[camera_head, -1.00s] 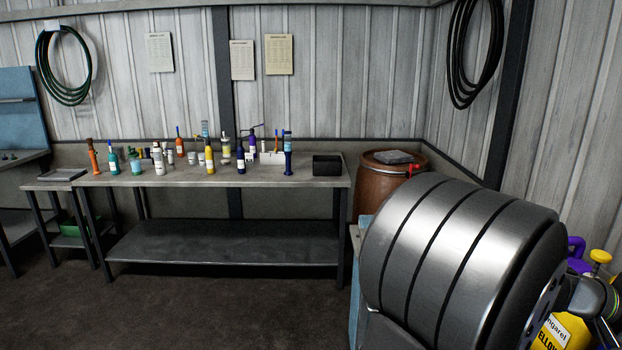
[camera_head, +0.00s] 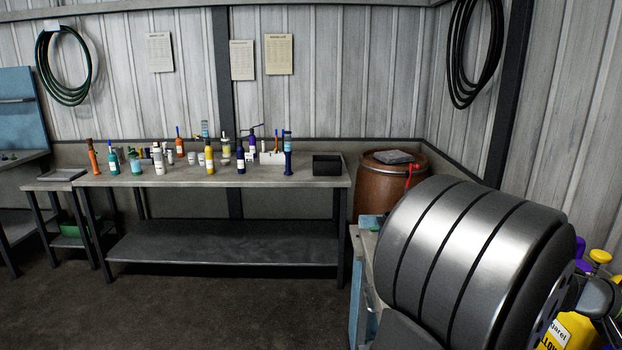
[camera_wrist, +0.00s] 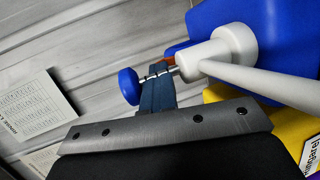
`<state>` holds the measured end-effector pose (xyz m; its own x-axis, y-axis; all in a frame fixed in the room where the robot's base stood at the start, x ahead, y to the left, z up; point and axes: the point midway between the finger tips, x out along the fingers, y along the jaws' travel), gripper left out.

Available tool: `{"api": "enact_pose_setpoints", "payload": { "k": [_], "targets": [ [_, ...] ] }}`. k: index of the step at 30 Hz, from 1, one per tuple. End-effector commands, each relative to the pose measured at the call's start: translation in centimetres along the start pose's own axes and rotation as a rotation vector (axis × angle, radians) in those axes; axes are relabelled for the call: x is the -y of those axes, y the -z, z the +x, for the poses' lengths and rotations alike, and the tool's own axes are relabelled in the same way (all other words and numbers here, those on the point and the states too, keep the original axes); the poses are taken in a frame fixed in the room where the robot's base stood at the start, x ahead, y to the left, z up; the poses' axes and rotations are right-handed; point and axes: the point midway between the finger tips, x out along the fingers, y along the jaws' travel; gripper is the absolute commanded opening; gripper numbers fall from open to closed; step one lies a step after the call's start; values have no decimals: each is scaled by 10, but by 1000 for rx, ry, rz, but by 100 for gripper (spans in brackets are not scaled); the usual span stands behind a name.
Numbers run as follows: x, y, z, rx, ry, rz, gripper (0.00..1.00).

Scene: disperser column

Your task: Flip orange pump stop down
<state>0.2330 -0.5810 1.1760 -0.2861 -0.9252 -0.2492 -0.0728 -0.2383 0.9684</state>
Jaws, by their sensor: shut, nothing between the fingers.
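In the wrist view my gripper (camera_wrist: 158,85) is shut, its two dark blue fingers together. A small orange piece (camera_wrist: 174,52), perhaps the orange pump stop, shows just behind the fingertips and is mostly hidden. Its position, up or down, cannot be told. A thin metal rod with a blue knob (camera_wrist: 129,86) runs across the fingertips towards a white pump head (camera_wrist: 230,47). Whether the fingers touch the rod or orange piece is unclear. A long white spout (camera_wrist: 275,85) extends from the pump head to the lower right. My gripper cannot be made out in the head view.
A blue container (camera_wrist: 285,22) stands behind the pump head. A yellow container (camera_wrist: 238,110) lies below it; yellow jugs (camera_head: 572,332) also show at the head view's lower right. A workbench (camera_head: 325,181) with several bottles stands at the back, beside a brown barrel (camera_head: 378,187).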

Motion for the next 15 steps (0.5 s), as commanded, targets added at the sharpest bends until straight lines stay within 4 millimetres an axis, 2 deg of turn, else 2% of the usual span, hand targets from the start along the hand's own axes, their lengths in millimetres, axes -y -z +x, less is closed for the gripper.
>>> {"api": "enact_pose_setpoints", "payload": {
  "k": [8,15],
  "targets": [
    [-2,0,3,2,-2,0,0],
    [0,-4,-11,0,-4,1,0]
  ]
}}
